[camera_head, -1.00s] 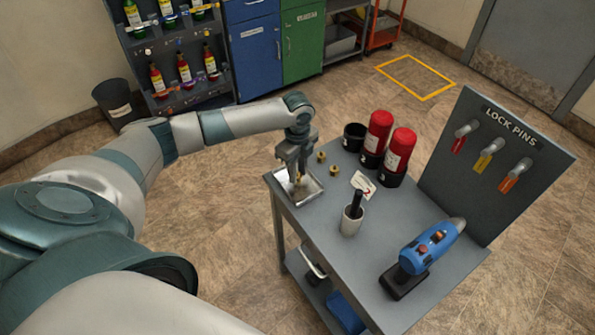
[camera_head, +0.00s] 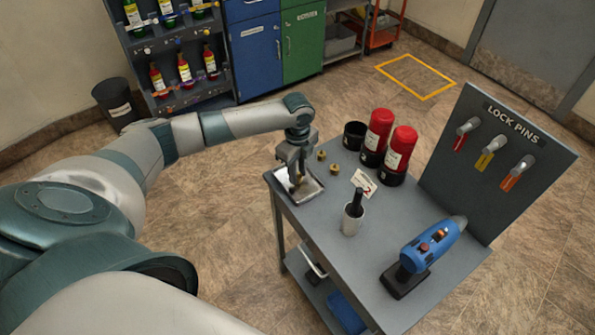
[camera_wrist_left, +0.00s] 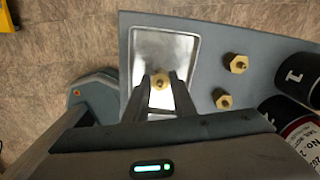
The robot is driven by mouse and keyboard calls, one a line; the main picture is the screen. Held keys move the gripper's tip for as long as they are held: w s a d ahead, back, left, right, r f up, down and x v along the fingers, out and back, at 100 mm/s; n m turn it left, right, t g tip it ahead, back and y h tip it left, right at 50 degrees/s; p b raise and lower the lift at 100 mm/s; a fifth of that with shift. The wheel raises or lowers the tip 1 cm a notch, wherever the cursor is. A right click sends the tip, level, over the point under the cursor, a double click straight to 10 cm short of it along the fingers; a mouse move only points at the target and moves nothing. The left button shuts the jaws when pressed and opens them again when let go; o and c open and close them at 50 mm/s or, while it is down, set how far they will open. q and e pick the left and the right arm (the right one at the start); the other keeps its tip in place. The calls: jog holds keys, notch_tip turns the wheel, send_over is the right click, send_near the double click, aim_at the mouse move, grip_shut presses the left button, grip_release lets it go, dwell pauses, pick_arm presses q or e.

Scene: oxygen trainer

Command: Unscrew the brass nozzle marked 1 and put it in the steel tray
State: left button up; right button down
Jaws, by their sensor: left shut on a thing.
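A brass nozzle (camera_wrist_left: 160,82) is between the fingertips of my left gripper (camera_head: 297,180), which is shut on it. It also shows in the left wrist view (camera_wrist_left: 160,90). The gripper points down over the steel tray (camera_wrist_left: 185,46), whose rim also shows in the head view (camera_head: 316,198) at the table's left corner. I cannot tell whether the nozzle touches the tray floor. No mark is legible on the nozzle. My right gripper is not in view.
Two brass fittings (camera_head: 321,155) (camera_head: 334,168) stand on the table beside the tray. Two red cylinders (camera_head: 378,130) (camera_head: 402,148) stand in black sockets, near an empty black socket (camera_head: 354,135).

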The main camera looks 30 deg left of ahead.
pick_arm(q)
jog(key=shift+f, duration=0.35)
jog(key=o, duration=1.2)
jog(key=shift+c, duration=0.2)
jog(key=shift+r, duration=0.15)
notch_tip(320, 180, up, 17)
jog(key=b, duration=0.4)
jog(key=shift+r, duration=0.1)
